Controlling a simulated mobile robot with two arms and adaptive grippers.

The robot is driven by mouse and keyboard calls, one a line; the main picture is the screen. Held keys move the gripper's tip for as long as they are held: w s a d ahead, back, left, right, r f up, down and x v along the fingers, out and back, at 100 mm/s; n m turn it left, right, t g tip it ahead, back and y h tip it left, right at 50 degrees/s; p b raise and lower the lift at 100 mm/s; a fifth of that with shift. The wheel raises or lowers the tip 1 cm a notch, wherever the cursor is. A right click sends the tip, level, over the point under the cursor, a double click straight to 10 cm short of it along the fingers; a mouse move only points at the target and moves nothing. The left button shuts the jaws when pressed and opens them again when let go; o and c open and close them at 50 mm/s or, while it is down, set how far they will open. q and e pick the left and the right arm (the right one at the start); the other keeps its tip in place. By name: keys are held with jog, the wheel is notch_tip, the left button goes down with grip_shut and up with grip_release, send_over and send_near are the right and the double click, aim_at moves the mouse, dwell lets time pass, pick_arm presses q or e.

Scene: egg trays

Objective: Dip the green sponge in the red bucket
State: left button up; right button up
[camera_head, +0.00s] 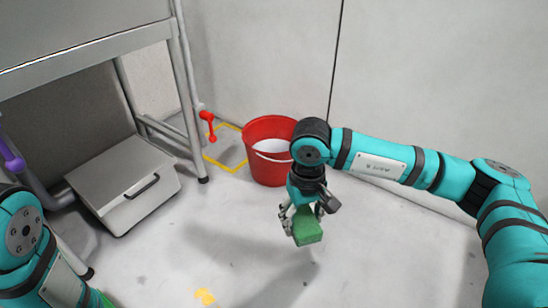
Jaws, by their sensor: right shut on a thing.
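The red bucket (262,173) stands upright on the floor near the back wall, with whitish contents showing inside and a handle across its front. My right gripper (303,216) points down in front of the bucket, to its lower right in the picture. It is shut on the green sponge (308,232), which hangs below the fingers, outside the bucket. My right arm covers part of the bucket's right rim. My left arm shows at the lower left, but its gripper is not in view.
A grey metal frame (187,100) stands at the left, with a red valve lever (210,127) on a pipe. A grey box (128,190) with a black handle sits beneath it. Yellow tape (228,168) marks the floor beside the bucket.

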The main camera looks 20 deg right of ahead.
notch_tip(320, 180, down, 6)
jog(key=b, duration=0.4)
jog(key=shift+r, duration=0.25)
dwell(1.9)
jog(key=shift+r+p, duration=1.25)
jog(key=shift+r, duration=0.8)
